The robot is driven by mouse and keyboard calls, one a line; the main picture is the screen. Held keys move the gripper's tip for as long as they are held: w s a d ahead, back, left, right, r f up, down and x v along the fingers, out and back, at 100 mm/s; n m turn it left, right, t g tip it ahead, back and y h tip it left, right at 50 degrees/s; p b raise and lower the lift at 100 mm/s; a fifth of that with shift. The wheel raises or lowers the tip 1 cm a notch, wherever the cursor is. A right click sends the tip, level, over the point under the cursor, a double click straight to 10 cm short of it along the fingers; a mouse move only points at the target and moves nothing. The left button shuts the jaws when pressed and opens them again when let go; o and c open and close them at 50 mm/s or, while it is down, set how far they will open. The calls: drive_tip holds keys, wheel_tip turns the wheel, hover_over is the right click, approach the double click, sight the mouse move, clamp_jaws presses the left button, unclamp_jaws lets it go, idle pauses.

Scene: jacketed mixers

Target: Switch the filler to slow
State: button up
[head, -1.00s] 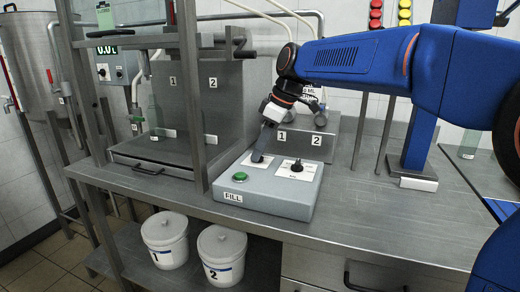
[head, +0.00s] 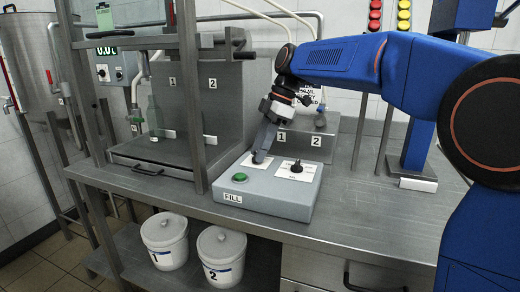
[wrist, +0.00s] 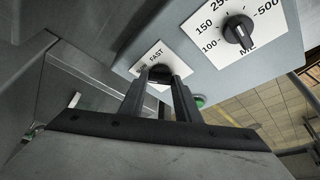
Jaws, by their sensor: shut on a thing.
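The filler control box (head: 250,200) is a grey box with a FILL label on the bench. It bears a green button (head: 239,177), a left knob on a white plate and a right black dial (head: 297,166). My gripper (head: 260,156) reaches down onto the left knob. In the wrist view my gripper (wrist: 162,82) is shut on the black speed knob (wrist: 160,72), on a plate (wrist: 150,58) reading FAST. The other word on the plate is mostly hidden by the fingers. The volume dial (wrist: 239,33) has marks including 100, 150 and 500.
A framed filling station (head: 150,160) with a clear bottle (head: 154,115) stands to the left. Two white lidded buckets (head: 165,240) sit on the lower shelf. The bench (head: 380,220) right of the box is clear.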

idle(0.3)
drive_tip(key=o, duration=1)
drive_tip(key=shift+o, duration=0.2)
drive_tip(key=v, duration=1.7)
drive_tip(key=shift+d+r, duration=0.15)
drive_tip(key=shift+r, duration=0.05)
